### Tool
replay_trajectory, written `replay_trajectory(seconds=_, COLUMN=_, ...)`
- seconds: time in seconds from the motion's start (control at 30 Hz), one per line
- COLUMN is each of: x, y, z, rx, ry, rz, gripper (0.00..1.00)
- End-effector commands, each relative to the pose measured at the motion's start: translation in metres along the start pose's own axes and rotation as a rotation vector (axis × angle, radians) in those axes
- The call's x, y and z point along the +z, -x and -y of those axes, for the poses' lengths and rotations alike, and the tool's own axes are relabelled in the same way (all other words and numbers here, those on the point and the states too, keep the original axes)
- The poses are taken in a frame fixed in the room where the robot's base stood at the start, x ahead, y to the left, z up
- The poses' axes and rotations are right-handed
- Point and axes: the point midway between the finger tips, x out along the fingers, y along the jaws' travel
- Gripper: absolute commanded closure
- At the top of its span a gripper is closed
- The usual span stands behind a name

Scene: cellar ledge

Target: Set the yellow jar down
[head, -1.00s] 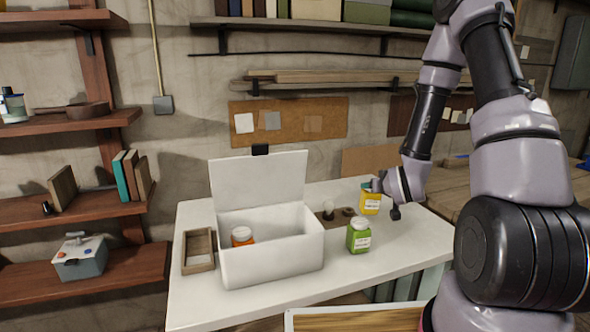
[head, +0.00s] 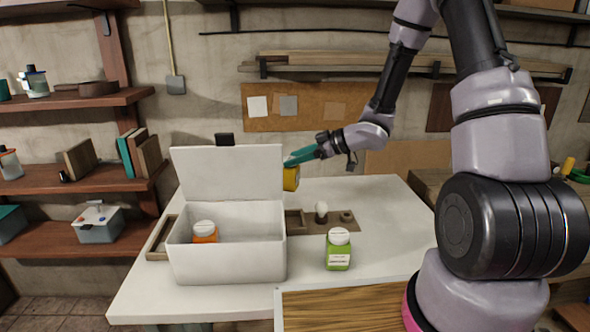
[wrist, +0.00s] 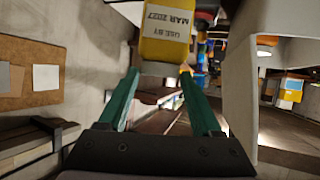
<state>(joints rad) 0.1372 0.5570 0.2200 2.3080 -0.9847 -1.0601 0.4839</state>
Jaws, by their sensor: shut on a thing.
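My gripper (head: 298,157) has green fingers and is shut on the yellow jar (head: 291,178). It holds the jar in the air beside the right edge of the white box's raised lid, above the white table (head: 370,205). In the wrist view the yellow jar (wrist: 166,38) sits between the fingertips (wrist: 160,72), with a label reading "USE BY MAR 2027". The open white box (head: 228,262) stands on the table with an orange jar (head: 205,232) inside. A green jar (head: 338,252) with a white lid stands on the table right of the box.
A wooden holder with a small white knob (head: 321,212) lies behind the green jar. A wooden tray (head: 158,240) lies left of the box. The table's right side is clear. A wooden board (head: 340,308) is at the front. Shelves are at left.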

Motion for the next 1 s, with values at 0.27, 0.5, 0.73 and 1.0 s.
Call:
replay_trajectory(seconds=0.27, x=0.011, y=0.001, z=0.042, rx=-0.304, ry=0.167, rz=-0.026, gripper=1.00)
replay_trajectory(seconds=0.5, x=0.021, y=0.000, z=0.048, rx=-0.353, ry=0.192, rz=-0.029, gripper=1.00)
replay_trajectory(seconds=0.73, x=0.043, y=-0.011, z=0.050, rx=-0.353, ry=0.190, rz=-0.030, gripper=1.00)
replay_trajectory(seconds=1.0, x=0.068, y=-0.023, z=0.051, rx=-0.351, ry=0.191, rz=-0.030, gripper=1.00)
